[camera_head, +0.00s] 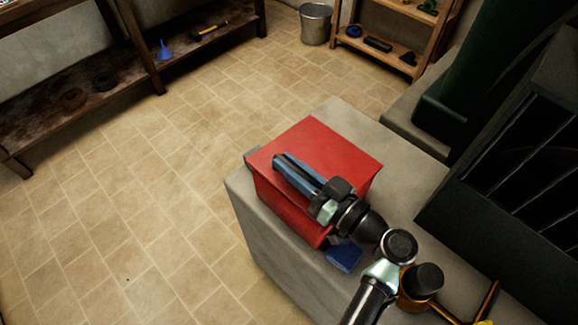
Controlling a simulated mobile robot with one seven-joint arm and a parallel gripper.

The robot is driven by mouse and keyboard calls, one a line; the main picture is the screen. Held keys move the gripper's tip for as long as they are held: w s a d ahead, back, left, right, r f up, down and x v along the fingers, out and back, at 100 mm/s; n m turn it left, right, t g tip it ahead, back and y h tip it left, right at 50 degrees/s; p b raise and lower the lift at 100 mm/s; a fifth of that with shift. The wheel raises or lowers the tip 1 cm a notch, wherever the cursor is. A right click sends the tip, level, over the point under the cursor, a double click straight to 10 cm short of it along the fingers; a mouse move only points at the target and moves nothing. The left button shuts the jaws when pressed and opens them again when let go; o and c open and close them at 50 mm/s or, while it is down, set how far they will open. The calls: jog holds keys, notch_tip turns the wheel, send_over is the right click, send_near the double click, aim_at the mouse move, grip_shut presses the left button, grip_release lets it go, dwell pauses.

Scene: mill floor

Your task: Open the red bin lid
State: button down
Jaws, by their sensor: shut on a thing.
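The red bin (281,200) stands on a grey block. Its flat red lid (325,146) covers the top and looks closed or nearly so; any small gap is hidden. My gripper (291,171) reaches in from the lower right and lies across the lid's near left part. It is shut at the lid's near side; the exact contact with the lid is hidden by the gripper itself. The near right corner of the bin is partly hidden behind my wrist.
A blue object (343,256) lies by the bin's near corner. The grey block (262,236) has bare top behind the bin. A dark machine (520,170) stands close on the right. A metal bucket (316,24) and shelves stand at the back. The tiled floor at left is clear.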

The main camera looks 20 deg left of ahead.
jog(key=w+d+r+m, duration=0.2)
jog(key=w+r+m, duration=0.3)
jog(key=w+m, duration=0.1)
jog(key=w+d+r+m+p, duration=0.1)
jog(key=w+d+r+m, duration=0.1)
jog(key=w+r+m, duration=0.3)
jog(key=shift+w+d+r+m, duration=0.25)
jog(key=shift+w+r+m, duration=0.15)
jog(key=shift+w+r, duration=0.35)
jog(key=c, duration=0.8)
grip_release()
jog(key=shift+c, duration=0.2)
jog(key=b+v, duration=0.1)
jog(key=v, duration=1.2)
